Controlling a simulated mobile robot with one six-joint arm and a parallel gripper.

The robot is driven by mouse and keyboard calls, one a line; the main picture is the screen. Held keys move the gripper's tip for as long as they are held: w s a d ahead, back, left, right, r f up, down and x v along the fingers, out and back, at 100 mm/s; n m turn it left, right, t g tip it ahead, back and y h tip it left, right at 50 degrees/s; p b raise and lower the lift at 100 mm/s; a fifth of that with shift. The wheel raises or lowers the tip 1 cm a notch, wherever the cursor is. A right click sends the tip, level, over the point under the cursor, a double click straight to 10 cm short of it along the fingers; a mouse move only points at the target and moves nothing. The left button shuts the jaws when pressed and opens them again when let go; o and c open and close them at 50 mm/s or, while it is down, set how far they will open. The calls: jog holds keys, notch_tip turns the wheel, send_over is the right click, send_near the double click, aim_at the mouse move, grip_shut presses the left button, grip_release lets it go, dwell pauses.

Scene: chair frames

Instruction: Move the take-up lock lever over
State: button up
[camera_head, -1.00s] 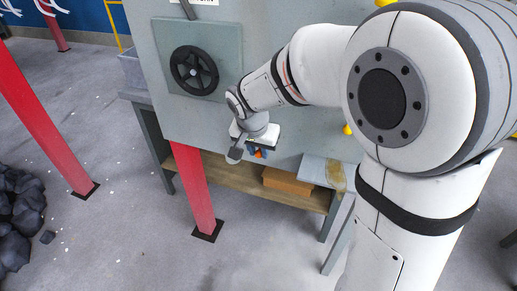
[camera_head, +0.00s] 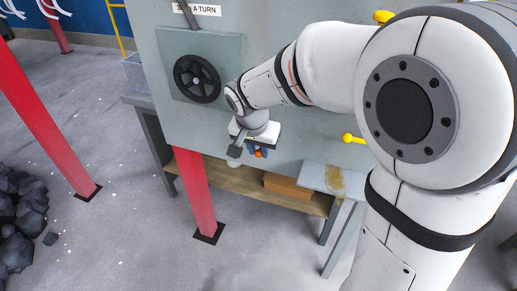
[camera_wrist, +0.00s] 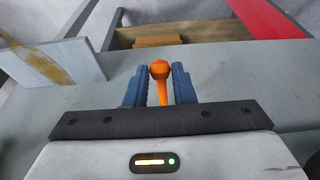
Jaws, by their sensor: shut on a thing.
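The take-up lock lever is an orange ball-ended stick (camera_wrist: 159,70). In the wrist view it stands between the two blue fingers of my gripper (camera_wrist: 161,88), which is shut on it just below or at the ball. In the head view the orange ball (camera_head: 258,154) shows at the tip of my gripper (camera_head: 256,150), low on the front of the grey panel (camera_head: 290,80). The lever's lower end and pivot are hidden behind the gripper body.
A black handwheel (camera_head: 197,79) sits on the panel to the upper left. Yellow knobs (camera_head: 354,138) stick out to the right. A red post (camera_head: 195,190) and a shelf with a cardboard box (camera_head: 286,186) are below. Dark rocks (camera_head: 20,215) lie at left.

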jog(key=shift+r, duration=0.6)
jog(key=shift+r, duration=0.3)
jog(key=o, duration=0.8)
jog(key=shift+o, duration=0.2)
jog(key=v, duration=0.7)
jog(key=shift+r+p, duration=0.35)
jog(key=shift+p, duration=0.05)
jog(key=s+d+f+n+y+p, duration=0.1)
jog(key=s+d+n+p, duration=0.2)
jog(key=s+d, duration=1.2)
jog(key=shift+s+d+f+n+g, duration=0.3)
jog(key=shift+s+f+n, duration=0.05)
jog(key=shift+n, duration=0.15)
